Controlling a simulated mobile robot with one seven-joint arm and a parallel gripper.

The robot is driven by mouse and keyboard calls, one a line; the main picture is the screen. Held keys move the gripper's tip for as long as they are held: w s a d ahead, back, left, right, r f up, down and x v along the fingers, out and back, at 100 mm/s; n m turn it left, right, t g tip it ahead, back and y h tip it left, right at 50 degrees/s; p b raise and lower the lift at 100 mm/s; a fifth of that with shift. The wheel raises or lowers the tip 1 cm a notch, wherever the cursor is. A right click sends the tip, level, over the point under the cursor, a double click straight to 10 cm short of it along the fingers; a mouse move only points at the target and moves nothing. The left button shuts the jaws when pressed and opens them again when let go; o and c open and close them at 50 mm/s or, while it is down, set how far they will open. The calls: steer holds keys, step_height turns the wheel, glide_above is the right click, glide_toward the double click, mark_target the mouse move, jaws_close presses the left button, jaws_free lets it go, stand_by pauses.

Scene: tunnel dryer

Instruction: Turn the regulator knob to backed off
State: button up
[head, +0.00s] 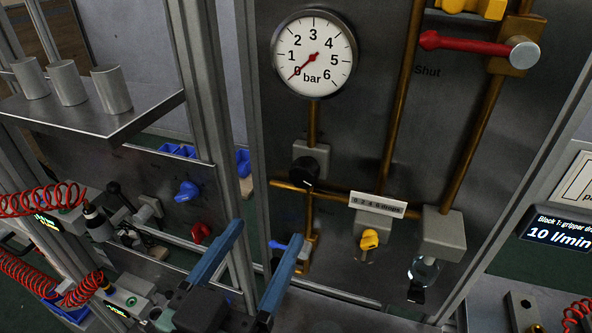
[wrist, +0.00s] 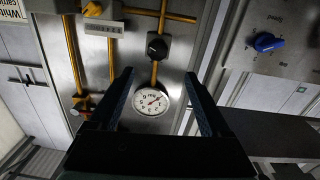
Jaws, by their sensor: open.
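The regulator knob (head: 305,170) is round and black, on a grey block on the panel below the pressure gauge (head: 315,54). A small pale mark shows on its lower edge, but its setting cannot be read. The gauge's red needle points at about 0 bar. My gripper (head: 267,233) is open and empty, with its two blue fingers below the knob in the head view. In the upside-down wrist view, the knob (wrist: 157,48) appears just beyond and between the fingertips (wrist: 158,75), apart from them.
Brass pipes (head: 400,95) run around the knob. A red-handled valve (head: 470,44) by the word "Shut" is at upper right. A yellow knob (head: 370,239) is at lower right. A metal post (head: 213,130) stands left of the panel, with a blue knob (head: 187,191) beyond.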

mark_target(301, 178)
steer(key=p+x, duration=0.1)
steer(key=x, duration=0.3)
steer(key=p+x, duration=0.2)
steer(key=x, duration=0.2)
steer(key=p+x, duration=0.1)
steer(key=x, duration=0.3)
steer(key=shift+s+d+r, duration=0.1)
steer(key=shift+s+d, duration=0.05)
steer(key=shift+d, duration=0.1)
jaws_close()
